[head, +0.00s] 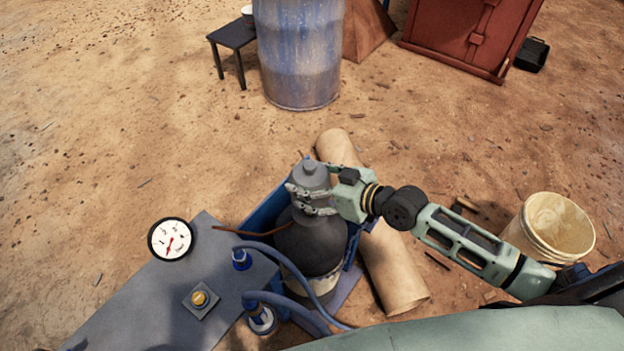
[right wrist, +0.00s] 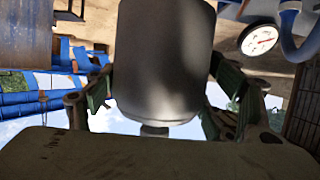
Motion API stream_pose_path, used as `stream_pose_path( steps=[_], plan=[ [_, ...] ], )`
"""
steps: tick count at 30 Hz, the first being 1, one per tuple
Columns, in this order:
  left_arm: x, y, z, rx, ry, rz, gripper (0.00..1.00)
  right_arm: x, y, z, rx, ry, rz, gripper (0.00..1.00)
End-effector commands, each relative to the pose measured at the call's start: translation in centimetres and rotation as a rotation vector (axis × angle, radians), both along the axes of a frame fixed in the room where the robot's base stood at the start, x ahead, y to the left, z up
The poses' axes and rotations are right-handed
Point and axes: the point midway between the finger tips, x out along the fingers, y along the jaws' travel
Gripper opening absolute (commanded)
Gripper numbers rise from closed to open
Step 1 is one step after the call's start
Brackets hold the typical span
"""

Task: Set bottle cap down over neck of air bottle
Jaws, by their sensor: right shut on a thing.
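The bottle cap (head: 311,177) is a grey cylinder with a small knob on top. My right gripper (head: 308,200) is shut on it, with fingers on both sides. In the right wrist view the cap (right wrist: 165,65) fills the middle between the fingers (right wrist: 160,100). The dark grey air bottle (head: 310,243) stands in a blue frame directly below the cap in the head view. Its neck is hidden by the cap and gripper, so I cannot tell whether the cap touches it. My left gripper is not in view.
A grey panel (head: 190,290) with a pressure gauge (head: 171,239) and blue hoses (head: 300,277) stands left of the bottle. A tan pipe (head: 393,270) lies to the right. A bucket (head: 550,230) is farther right. A blue drum (head: 300,55) stands behind.

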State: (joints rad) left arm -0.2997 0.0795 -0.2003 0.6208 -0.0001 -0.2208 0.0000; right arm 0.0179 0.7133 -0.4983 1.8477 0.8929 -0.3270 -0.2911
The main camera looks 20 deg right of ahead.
Motion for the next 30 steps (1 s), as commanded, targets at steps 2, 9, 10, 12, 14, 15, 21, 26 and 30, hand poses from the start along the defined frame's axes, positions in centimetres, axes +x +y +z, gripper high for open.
stream_pose_path(
  steps=[2, 9, 10, 12, 14, 15, 21, 26, 30],
  plan=[
    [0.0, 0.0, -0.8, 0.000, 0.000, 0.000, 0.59, 0.1, 0.0, -0.7, 0.001, -0.003, -0.001, 0.39],
    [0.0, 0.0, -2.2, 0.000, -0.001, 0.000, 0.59, 0.1, 0.0, -2.4, 0.001, -0.003, -0.001, 0.39],
    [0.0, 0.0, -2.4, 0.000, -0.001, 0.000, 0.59, 0.1, 0.0, -2.6, 0.001, -0.003, -0.001, 0.39],
    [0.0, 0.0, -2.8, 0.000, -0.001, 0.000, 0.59, 0.1, 0.0, -3.1, 0.001, -0.003, -0.001, 0.39],
    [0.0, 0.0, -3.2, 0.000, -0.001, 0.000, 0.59, 0.1, 0.0, -3.5, 0.001, -0.003, -0.001, 0.39],
    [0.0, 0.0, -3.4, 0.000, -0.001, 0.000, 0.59, 0.1, 0.0, -3.8, 0.001, -0.003, -0.001, 0.39],
    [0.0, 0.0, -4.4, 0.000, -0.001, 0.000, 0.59, 0.1, 0.0, -5.0, 0.000, -0.004, 0.000, 0.39],
    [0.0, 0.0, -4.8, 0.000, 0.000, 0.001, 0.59, 0.1, 0.0, -5.6, 0.001, -0.004, -0.001, 0.39],
    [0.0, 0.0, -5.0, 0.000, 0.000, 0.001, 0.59, 0.1, 0.0, -5.8, 0.001, -0.004, -0.001, 0.39]
  ],
)
